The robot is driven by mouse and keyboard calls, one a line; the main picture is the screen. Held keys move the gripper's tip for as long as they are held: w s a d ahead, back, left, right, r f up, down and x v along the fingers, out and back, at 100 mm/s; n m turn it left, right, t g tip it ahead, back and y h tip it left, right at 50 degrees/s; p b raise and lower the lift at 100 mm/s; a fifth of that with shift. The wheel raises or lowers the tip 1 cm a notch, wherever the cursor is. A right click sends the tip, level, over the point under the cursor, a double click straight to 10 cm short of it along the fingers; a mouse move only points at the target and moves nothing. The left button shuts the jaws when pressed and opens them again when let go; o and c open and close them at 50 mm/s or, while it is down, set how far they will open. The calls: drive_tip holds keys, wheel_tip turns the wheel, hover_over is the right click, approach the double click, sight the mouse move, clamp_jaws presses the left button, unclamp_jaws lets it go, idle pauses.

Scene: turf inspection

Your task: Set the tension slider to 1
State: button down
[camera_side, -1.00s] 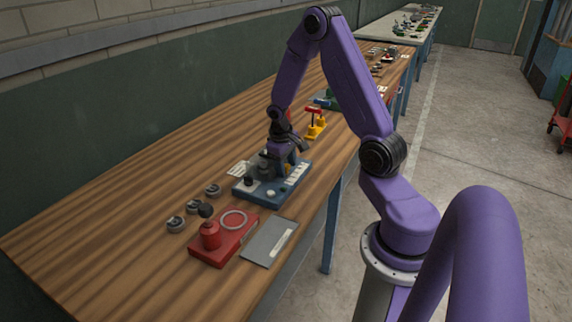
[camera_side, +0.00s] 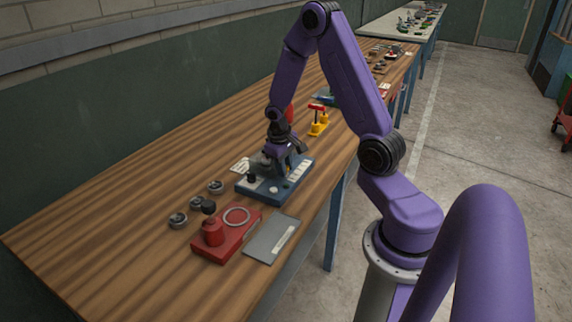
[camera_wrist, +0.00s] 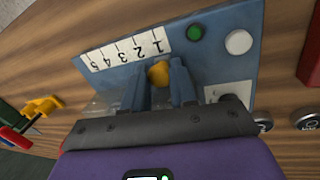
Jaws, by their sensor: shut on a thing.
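The blue tension panel (camera_side: 262,192) lies on the wooden bench in the side view. It also shows in the wrist view (camera_wrist: 215,65), with a white scale strip (camera_wrist: 125,50) whose numbers 1 to 5 appear upside down, 1 at the right end. My gripper (camera_wrist: 160,82) is shut on the yellow slider knob (camera_wrist: 159,73), one finger on each side. The knob sits close to the 1 end of the scale; I cannot tell if it is exactly on the mark. In the side view my gripper (camera_side: 280,163) is down at the panel and hides the knob.
A green button (camera_wrist: 194,32) and a white button (camera_wrist: 238,42) sit on the panel. A red fixture (camera_side: 225,240), a grey plate (camera_side: 262,245) and round grey parts (camera_side: 216,187) lie nearer the camera. A yellow-and-red device (camera_side: 318,122) stands behind.

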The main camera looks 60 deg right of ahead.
drive_tip(key=c, duration=0.9)
unclamp_jaws()
drive_tip(key=shift+a, duration=0.25)
drive_tip(key=a+r, duration=0.3)
drive_tip(key=r, duration=1.4)
drive_tip(key=shift+w+a, duration=0.15)
drive_tip(key=shift+w, duration=0.1)
drive_tip(key=s+a+n+t+y, duration=0.1)
drive_tip(key=s+a+n, duration=0.3)
drive_tip(key=a, duration=0.4)
drive_tip(key=s+a+n, duration=0.3)
drive_tip(key=a, duration=0.5)
drive_tip(key=s+a+f+n, duration=0.1)
drive_tip(key=s+a+n, duration=0.2)
drive_tip(key=s, duration=0.4)
drive_tip(key=s+a+f+n+y, duration=0.1)
drive_tip(key=s+a+n, duration=0.2)
drive_tip(key=s, duration=0.5)
drive_tip(key=shift+s+f+n+y, duration=0.2)
drive_tip(key=shift+n+y, duration=0.1)
drive_tip(key=shift+n, duration=0.4)
